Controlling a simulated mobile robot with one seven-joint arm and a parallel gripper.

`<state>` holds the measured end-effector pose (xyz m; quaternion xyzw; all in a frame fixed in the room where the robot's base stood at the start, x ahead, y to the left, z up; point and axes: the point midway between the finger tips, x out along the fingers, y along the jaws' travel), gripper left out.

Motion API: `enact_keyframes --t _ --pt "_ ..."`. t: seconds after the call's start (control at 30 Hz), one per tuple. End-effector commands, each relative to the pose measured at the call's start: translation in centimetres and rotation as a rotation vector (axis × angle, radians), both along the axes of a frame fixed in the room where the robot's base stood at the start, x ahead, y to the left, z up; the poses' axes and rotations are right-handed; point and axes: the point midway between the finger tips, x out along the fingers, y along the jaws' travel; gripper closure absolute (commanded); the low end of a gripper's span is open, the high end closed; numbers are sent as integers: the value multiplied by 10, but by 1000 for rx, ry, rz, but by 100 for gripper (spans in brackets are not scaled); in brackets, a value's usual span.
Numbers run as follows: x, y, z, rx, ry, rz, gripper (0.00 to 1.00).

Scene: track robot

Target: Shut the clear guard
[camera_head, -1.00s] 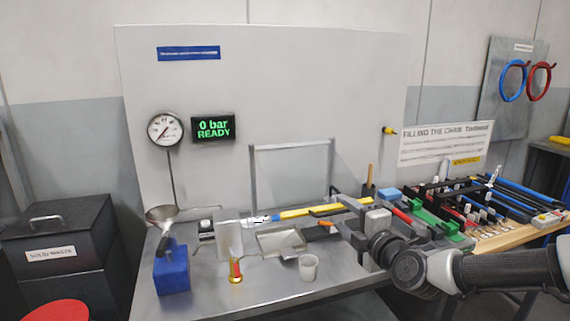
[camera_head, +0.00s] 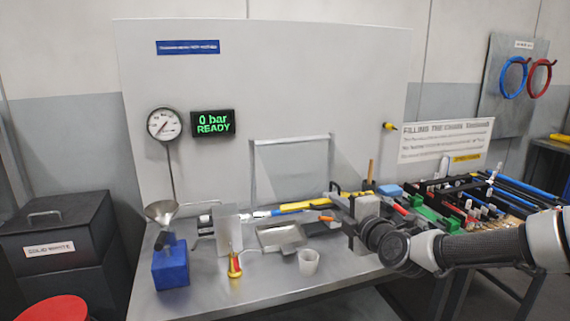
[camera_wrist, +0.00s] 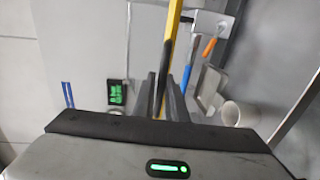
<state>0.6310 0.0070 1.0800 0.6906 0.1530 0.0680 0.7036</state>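The clear guard (camera_head: 291,138) stands upright at the back of the steel bench in the head view, a see-through panel in a thin grey frame. My gripper (camera_head: 335,213) is low over the bench, right of and in front of the guard, apart from its top bar. In the wrist view my gripper (camera_wrist: 163,88) has its dark fingers on either side of a yellow and black bar (camera_wrist: 172,25). The bar also shows lying along the bench in the head view (camera_head: 300,206). Whether the fingers touch the bar cannot be told.
A metal tray (camera_head: 283,247), white cup (camera_head: 308,262), brass-coloured piece (camera_head: 235,266), small upright plate (camera_head: 229,231) and blue block (camera_head: 171,268) with a funnel (camera_head: 161,212) stand on the bench. A crowded tool rack (camera_head: 440,215) is to the right. The bench front (camera_head: 270,285) is clear.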

Motion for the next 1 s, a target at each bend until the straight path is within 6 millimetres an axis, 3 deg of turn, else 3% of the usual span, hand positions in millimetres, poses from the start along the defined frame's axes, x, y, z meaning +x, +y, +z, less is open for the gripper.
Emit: enact_keyframes --t 0.53,1.0 --pt "1 0 1 0 -6 -1 100" --pt "13 5 -40 -2 -8 0 100"
